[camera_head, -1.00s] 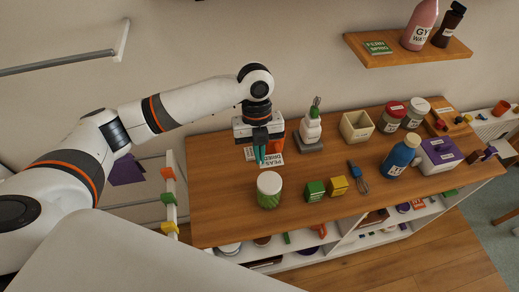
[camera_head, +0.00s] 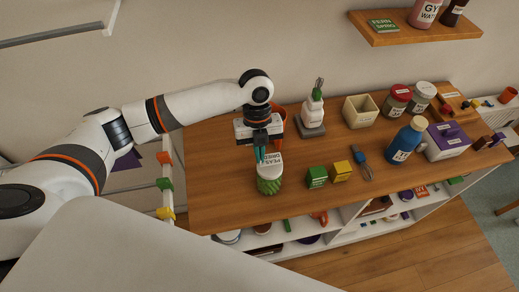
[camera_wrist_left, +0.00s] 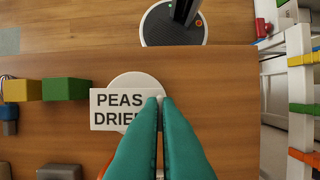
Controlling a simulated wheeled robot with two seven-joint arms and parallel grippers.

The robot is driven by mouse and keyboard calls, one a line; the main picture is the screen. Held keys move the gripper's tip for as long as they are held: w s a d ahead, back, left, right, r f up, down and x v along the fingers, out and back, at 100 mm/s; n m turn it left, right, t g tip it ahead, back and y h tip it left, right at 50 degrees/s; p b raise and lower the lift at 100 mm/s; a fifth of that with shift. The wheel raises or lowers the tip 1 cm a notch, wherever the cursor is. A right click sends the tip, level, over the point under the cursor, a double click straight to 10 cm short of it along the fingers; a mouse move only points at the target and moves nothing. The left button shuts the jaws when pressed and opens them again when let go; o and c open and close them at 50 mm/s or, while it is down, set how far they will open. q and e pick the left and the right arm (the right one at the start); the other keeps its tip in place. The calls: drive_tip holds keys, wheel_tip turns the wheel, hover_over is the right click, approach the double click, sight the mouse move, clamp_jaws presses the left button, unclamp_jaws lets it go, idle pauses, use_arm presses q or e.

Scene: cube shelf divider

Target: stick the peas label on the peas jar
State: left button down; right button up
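The peas label (camera_head: 269,170), a white card reading PEAS DRIED, is held at its edge between the teal fingertips of my left gripper (camera_head: 261,160). It shows in the left wrist view (camera_wrist_left: 118,110). The peas jar (camera_head: 268,187), with green contents, stands upright on the wooden top just below the gripper. The label covers much of its upper part. In the left wrist view its white lid (camera_wrist_left: 137,81) shows beyond the label's edge. I cannot tell whether label and jar touch. My right gripper is not in view.
A bottle on a grey base (camera_head: 313,112) stands at the back. The wooden top left of the jar is clear.

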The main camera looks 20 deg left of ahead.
use_arm(q)
drive_tip(key=shift+p, duration=0.35)
drive_tip(key=shift+f+b, duration=0.35)
drive_tip(key=shift+f, duration=0.25)
idle(1.0)
drive_tip(key=shift+b+x, duration=0.45)
drive_tip(key=shift+x, duration=0.4)
drive_tip(key=shift+w+a+f, duration=0.1)
drive_tip(key=shift+f, duration=0.05)
idle(1.8)
drive_tip(key=c, duration=1.6)
unclamp_jaws()
drive_tip(key=shift+w+r, duration=0.2)
drive_tip(key=shift+r, duration=0.3)
drive_tip(key=b+v, duration=0.2)
drive_tip(key=v, duration=0.3)
drive_tip(key=b+v, duration=0.1)
drive_tip(key=v, duration=0.5)
drive_tip(key=shift+s+a+r+b, duration=0.1)
drive_tip(key=shift+s+a+b, duration=0.15)
drive_tip(key=shift+b, duration=0.1)
